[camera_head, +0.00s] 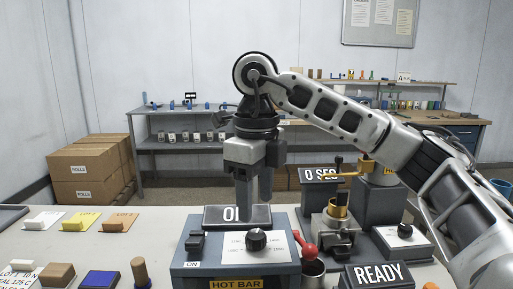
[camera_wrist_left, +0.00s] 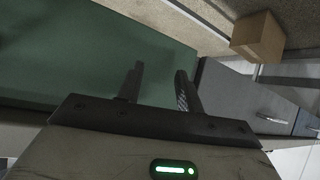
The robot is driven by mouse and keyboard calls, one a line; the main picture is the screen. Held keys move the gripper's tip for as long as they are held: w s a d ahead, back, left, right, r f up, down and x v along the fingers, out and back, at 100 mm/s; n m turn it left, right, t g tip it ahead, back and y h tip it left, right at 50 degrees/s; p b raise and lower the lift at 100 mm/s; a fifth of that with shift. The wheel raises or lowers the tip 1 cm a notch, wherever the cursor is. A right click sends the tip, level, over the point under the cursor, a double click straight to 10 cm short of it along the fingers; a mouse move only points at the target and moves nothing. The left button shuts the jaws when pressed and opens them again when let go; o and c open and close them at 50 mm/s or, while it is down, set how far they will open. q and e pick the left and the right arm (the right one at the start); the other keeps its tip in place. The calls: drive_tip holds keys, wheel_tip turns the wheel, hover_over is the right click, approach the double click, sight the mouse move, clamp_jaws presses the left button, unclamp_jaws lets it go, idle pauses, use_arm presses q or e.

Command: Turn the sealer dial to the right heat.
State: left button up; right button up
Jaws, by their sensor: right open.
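The sealer (camera_head: 187,262) is a blue-grey box at the front middle, with a yellow "HOT BAR" label. Its black dial (camera_head: 257,240) sits on a white scale plate (camera_head: 236,246); the scale marks are too small to read. My right gripper (camera_head: 254,203) points down above and behind the dial, apart from it, with open, empty fingers. It hides part of a dark display (camera_head: 221,216) behind the sealer. My left gripper (camera_wrist_left: 160,68) shows only in the left wrist view, its fingers apart with nothing between them.
A black switch (camera_head: 195,243) marked "ON" is left of the dial. A red-knobbed lever (camera_head: 305,251) and a metal cup stand close at its right. A "READY" sign (camera_head: 379,275), a "0 SEC" display (camera_head: 320,174) and a second dial (camera_head: 404,230) are farther right. Coloured blocks lie left.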

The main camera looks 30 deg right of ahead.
wheel_tip(320, 180, up, 9)
drive_tip(key=p, duration=0.3)
drive_tip(key=shift+r, duration=0.15)
idle(0.3)
